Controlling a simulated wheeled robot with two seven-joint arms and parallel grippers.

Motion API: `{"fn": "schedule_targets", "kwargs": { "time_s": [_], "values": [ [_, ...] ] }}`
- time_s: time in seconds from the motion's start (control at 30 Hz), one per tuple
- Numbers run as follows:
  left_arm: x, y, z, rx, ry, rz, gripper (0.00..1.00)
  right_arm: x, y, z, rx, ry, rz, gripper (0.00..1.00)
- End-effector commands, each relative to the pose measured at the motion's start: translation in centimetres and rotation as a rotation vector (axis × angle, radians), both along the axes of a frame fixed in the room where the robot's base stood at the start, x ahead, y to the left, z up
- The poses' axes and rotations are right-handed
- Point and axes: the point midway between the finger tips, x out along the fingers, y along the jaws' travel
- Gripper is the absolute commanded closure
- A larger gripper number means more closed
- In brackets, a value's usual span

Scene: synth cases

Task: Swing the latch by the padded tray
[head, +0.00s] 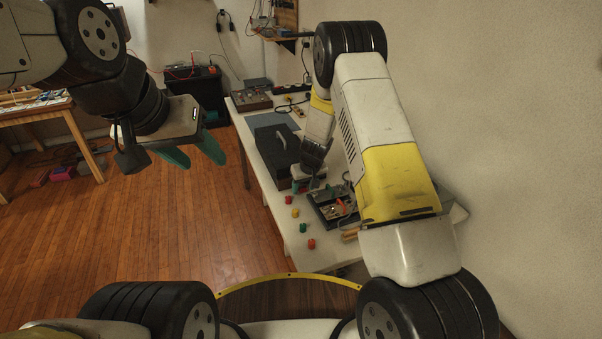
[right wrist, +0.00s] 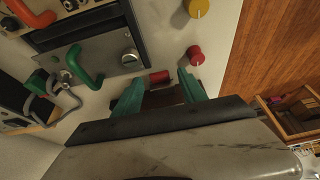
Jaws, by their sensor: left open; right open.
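On the white table, a dark open tray (head: 328,212) holds small fittings, partly hidden by my right arm. The right wrist view shows grey panels in a dark frame (right wrist: 82,34), with a red handle (right wrist: 30,12) and a green handle (right wrist: 84,66). I cannot tell which part is the latch. My right gripper (head: 302,186) is low over the table between the tray and a black case; its open green fingers (right wrist: 163,90) point at a small red piece (right wrist: 159,77), and contact is unclear. My left gripper (head: 195,155) is open and empty, above the floor.
The black case (head: 275,153) lies beyond the tray. A wall stands close on the right.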

Motion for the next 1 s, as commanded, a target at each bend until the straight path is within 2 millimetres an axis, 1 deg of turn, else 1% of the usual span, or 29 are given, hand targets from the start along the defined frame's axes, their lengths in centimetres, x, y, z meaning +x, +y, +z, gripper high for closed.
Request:
{"fn": "schedule_targets", "kwargs": {
  "time_s": [0.07, 0.1, 0.17, 0.3, 0.33, 0.67, 0.87, 1.0],
  "values": [
    [0.0, 0.0, 0.0, 0.0, 0.0, 0.0, 0.51, 0.0, 0.0, 0.0, 0.0, 0.0, 0.0, 0.51],
    [0.0, 0.0, 0.0, 0.0, 0.0, 0.0, 0.51, 0.0, 0.0, 0.0, 0.0, 0.0, 0.0, 0.59],
    [0.0, 0.0, 0.0, 0.0, 0.0, 0.0, 0.51, 0.0, 0.0, 0.0, 0.0, 0.0, 0.0, 0.71],
    [0.0, 0.0, 0.0, 0.0, 0.0, 0.0, 0.51, 0.0, 0.0, 0.0, 0.0, 0.0, 0.0, 0.98],
    [0.0, 0.0, 0.0, 0.0, 0.0, 0.0, 0.51, 0.0, 0.0, 0.0, 0.0, 0.0, 0.0, 1.0],
    [0.0, 0.0, 0.0, 0.0, 0.0, 0.0, 0.51, 0.2, 0.1, 0.3, -0.016, 0.037, 0.003, 1.0],
    [0.0, 0.0, 0.0, 0.0, 0.0, 0.0, 0.51, 0.7, 0.3, 0.9, -0.048, 0.132, 0.004, 1.0],
    [0.0, 0.0, 0.0, 0.0, 0.0, 0.0, 0.51, 1.2, 0.3, 1.5, -0.08, 0.229, 0.002, 1.0]
  ]
}}
